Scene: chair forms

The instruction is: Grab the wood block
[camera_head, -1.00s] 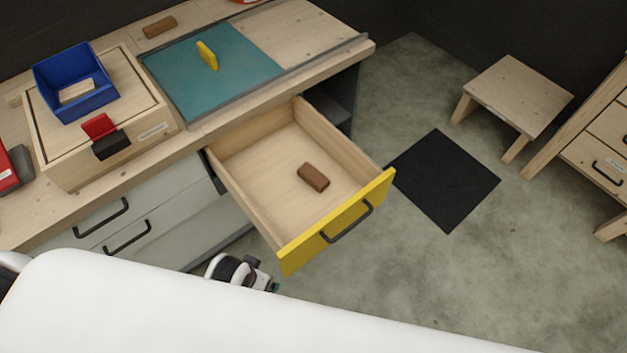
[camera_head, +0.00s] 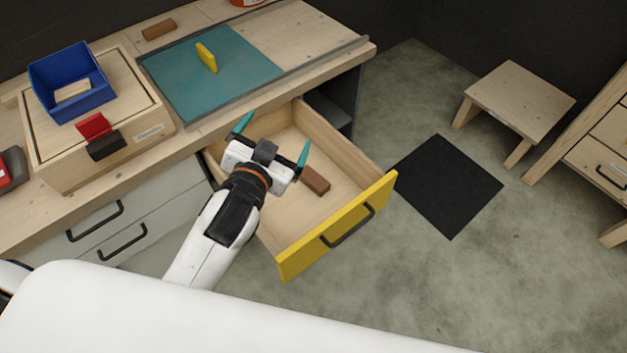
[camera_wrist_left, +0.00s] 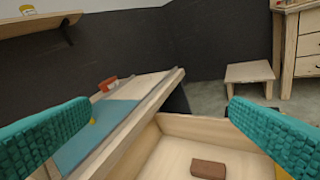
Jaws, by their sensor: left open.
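A brown wood block (camera_head: 316,181) lies flat on the floor of the open drawer (camera_head: 300,222), which has a yellow front. The block also shows at the lower middle of the left wrist view (camera_wrist_left: 208,169). My left gripper (camera_head: 273,138) is open and empty over the drawer, to the left of the block in the head view, and hides part of the drawer. Its two teal fingers are wide apart and do not touch the block. A similar brown block (camera_head: 159,29) lies on the bench top at the back. My right gripper is not in view.
A blue bin (camera_head: 72,80) sits on a wooden box (camera_head: 140,120) at the left. A stool (camera_head: 515,95) and black floor mat (camera_head: 445,187) lie right of the drawer.

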